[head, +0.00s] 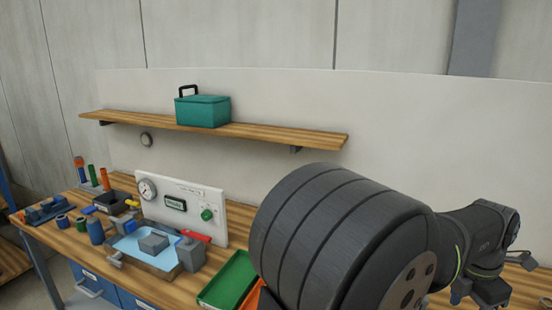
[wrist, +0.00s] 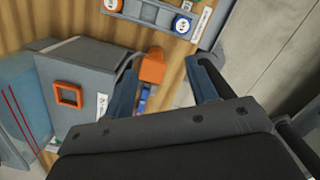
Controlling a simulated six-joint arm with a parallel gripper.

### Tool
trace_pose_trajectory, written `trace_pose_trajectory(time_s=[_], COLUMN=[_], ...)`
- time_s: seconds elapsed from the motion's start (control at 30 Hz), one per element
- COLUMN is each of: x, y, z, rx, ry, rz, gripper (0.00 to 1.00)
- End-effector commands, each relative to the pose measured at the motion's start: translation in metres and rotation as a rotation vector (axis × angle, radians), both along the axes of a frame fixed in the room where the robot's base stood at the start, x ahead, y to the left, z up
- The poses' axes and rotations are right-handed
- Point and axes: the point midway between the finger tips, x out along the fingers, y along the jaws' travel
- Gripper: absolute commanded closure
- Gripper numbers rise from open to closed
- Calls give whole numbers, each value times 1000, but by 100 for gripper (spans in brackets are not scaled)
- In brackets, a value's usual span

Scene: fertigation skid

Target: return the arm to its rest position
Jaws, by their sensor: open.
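My arm (head: 345,240) fills the right front of the head view, its dark wrist links reaching to the right edge over the right part of the bench. In the wrist view my gripper (wrist: 165,68) has its two blue-grey fingers spread apart. Nothing is held between them. An orange block (wrist: 152,66) and a small blue item (wrist: 143,98) show behind the gap, near the left finger. In the head view the fingertips cannot be made out clearly.
The wooden bench (head: 180,287) carries a gauge panel (head: 182,207), a blue basin (head: 130,245) and a green tray (head: 230,277). A teal case (head: 203,110) sits on the wall shelf (head: 270,132). The wrist view shows a grey box (wrist: 85,85) left of the fingers.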

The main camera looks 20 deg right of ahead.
Motion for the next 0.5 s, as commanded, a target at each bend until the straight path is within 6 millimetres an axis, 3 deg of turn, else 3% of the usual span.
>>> trace_pose_trajectory(time_s=[0.5], x=[-90], y=[-19], z=[-51], rx=[1], ry=[0], rz=[-140], gripper=[48])
